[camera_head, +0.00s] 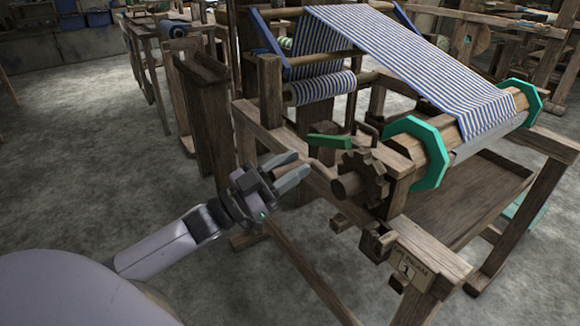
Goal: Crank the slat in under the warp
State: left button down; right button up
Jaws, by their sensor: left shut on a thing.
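The blue-and-white striped warp (400,60) runs down to a wooden roller (468,122) between two green octagonal flanges (427,150). A toothed wooden wheel (368,178) sits at the roller's near end. A wooden crank (322,170) reaches left from beside this wheel. My left gripper (303,169) is at the crank's outer end, its grey fingers shut on it; the contact is small and partly hidden. A green lever (330,142) lies just above the fingertips, apart from them. I cannot make out the slat. My right gripper is not in view.
The loom's wooden frame (258,132) and a slanting brace (310,272) stand close to my left arm. A numbered tag (408,268) hangs on the near post. Other wooden looms stand behind. The grey floor at left is clear.

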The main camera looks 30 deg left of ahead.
pick_arm(q)
jog(key=shift+d+r+m+g+h+p, duration=0.1)
jog(key=shift+r+m+g+h+p, duration=0.2)
jog(key=shift+r+m+h+p, duration=0.5)
jog(key=shift+s+d+r+m+g+p, duration=0.15)
jog(key=shift+r+m+g+p, duration=0.2)
jog(key=shift+m, duration=0.45)
jog(key=shift+d+r+m+g+p, duration=0.15)
jog(key=shift+r+m+p, duration=0.3)
jog(key=shift+m, duration=0.35)
jog(key=shift+r+m, duration=0.15)
jog(key=shift+m, duration=0.15)
jog(key=s+d+r+m+g+p, duration=0.1)
jog(key=d+r+m+g+p, duration=0.1)
jog(key=m+p, duration=0.5)
jog(key=s+d+r+m+g+p, duration=0.2)
jog(key=d+m+g+p, duration=0.1)
jog(key=d+m+p, duration=0.3)
jog(key=shift+s+d+r+m+g+p, duration=0.3)
jog(key=shift+m+g+p, duration=0.1)
jog(key=shift+m+p, duration=0.75)
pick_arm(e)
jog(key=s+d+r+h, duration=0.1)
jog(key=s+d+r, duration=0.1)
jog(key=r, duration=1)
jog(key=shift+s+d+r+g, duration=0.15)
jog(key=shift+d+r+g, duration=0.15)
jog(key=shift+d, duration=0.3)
pick_arm(q)
jog(key=shift+f, duration=0.2)
